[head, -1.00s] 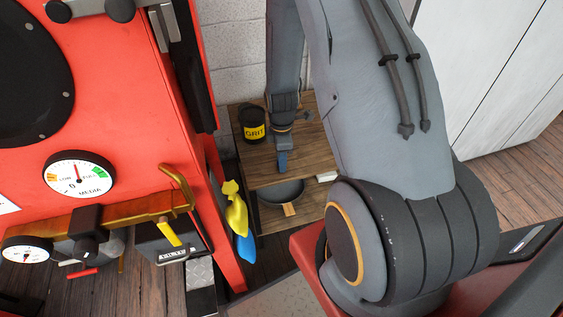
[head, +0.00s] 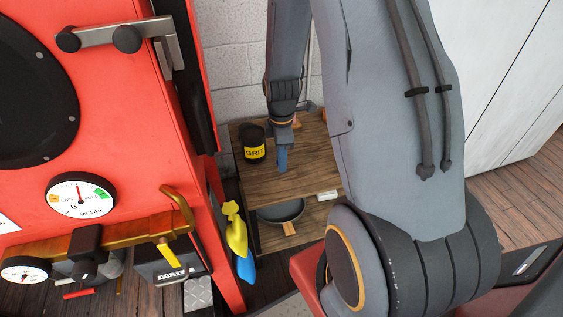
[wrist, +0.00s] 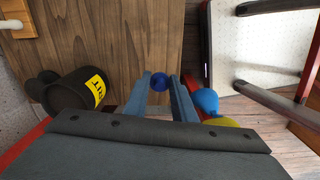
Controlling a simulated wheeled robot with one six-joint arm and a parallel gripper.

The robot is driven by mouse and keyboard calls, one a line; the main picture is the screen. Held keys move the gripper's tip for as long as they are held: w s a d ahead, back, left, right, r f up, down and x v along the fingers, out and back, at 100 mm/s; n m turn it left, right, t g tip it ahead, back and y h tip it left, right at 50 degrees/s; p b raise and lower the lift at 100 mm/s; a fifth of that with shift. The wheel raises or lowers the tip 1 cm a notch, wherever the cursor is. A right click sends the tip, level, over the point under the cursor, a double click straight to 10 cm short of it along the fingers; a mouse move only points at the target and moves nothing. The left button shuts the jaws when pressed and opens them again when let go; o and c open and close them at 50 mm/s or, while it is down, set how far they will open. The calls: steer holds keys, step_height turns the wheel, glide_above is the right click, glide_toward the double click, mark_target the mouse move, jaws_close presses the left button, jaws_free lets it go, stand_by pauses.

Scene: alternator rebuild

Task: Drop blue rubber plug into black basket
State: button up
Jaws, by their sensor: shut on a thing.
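My gripper (head: 282,160) points down above the upper wooden shelf in the head view, right of the black GRIT can. In the wrist view its two blue-grey fingers (wrist: 160,84) are shut on the blue rubber plug (wrist: 159,81), a small round dark-blue piece at the fingertips. The plug cannot be made out apart from the fingers in the head view. A dark round open vessel (head: 280,211) with a tan handle-like piece stands on the lower shelf. I cannot tell whether it is the black basket, and no other clear basket shows.
The GRIT can (head: 253,146) stands close left of my gripper and also shows in the wrist view (wrist: 75,92).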

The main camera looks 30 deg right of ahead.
steer(key=shift+r+p, duration=1.55)
steer(key=shift+r, duration=0.25)
steer(key=shift+f, duration=0.1)
